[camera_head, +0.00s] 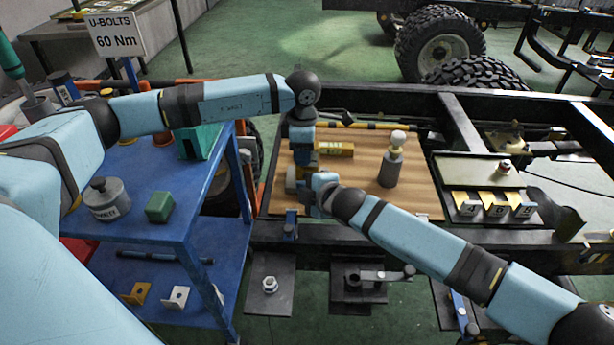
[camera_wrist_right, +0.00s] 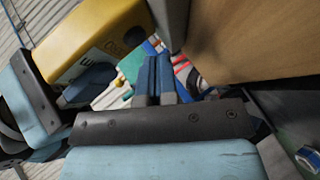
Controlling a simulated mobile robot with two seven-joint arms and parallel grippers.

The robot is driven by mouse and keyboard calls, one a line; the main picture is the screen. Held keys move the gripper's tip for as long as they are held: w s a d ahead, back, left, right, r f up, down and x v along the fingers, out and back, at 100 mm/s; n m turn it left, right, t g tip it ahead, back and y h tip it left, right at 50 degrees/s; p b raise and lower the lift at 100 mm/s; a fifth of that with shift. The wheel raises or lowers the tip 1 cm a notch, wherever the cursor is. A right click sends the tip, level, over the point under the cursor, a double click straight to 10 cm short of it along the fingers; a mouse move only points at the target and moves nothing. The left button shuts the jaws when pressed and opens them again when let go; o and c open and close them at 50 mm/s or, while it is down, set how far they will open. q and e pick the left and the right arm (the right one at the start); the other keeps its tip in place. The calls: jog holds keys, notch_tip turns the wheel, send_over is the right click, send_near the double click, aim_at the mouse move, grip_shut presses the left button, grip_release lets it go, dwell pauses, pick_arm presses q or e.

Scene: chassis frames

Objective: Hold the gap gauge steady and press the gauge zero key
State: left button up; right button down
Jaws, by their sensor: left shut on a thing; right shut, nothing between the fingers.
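The gap gauge (camera_head: 303,160) is a small yellow-bodied thing above the wooden board, mostly hidden between my grippers in the head view. In the right wrist view its yellow body (camera_wrist_right: 92,40) fills the upper left, with partly readable dark lettering. My left gripper (camera_head: 302,148) comes down from above and is shut on the gauge. My right gripper (camera_head: 312,186) is shut and empty, close beside the gauge on the near side. Its blue fingertips (camera_wrist_right: 160,65) point past the gauge body. I cannot tell whether they touch it, and the zero key cannot be made out clearly.
The wooden board (camera_head: 420,205) lies across the black chassis frame. A grey cylinder with a pale top (camera_head: 391,165) stands on it, right of my grippers. A blue cart (camera_head: 150,235) with a grey weight and green block stands left.

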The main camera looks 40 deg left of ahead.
dwell(0.4)
jog(key=shift+w+a, duration=0.2)
jog(key=shift+w, duration=0.15)
jog(key=shift+w+a, duration=0.2)
jog(key=shift+w, duration=0.15)
dwell(0.6)
dwell(0.4)
jog(key=shift+s+d, duration=0.45)
jog(key=shift+s, duration=0.3)
jog(key=shift+s+d, duration=0.45)
jog(key=shift+s, duration=0.25)
jog(key=shift+s+d, duration=0.4)
jog(key=shift+s, duration=0.3)
jog(key=shift+s+d, duration=0.45)
jog(key=shift+s, duration=0.25)
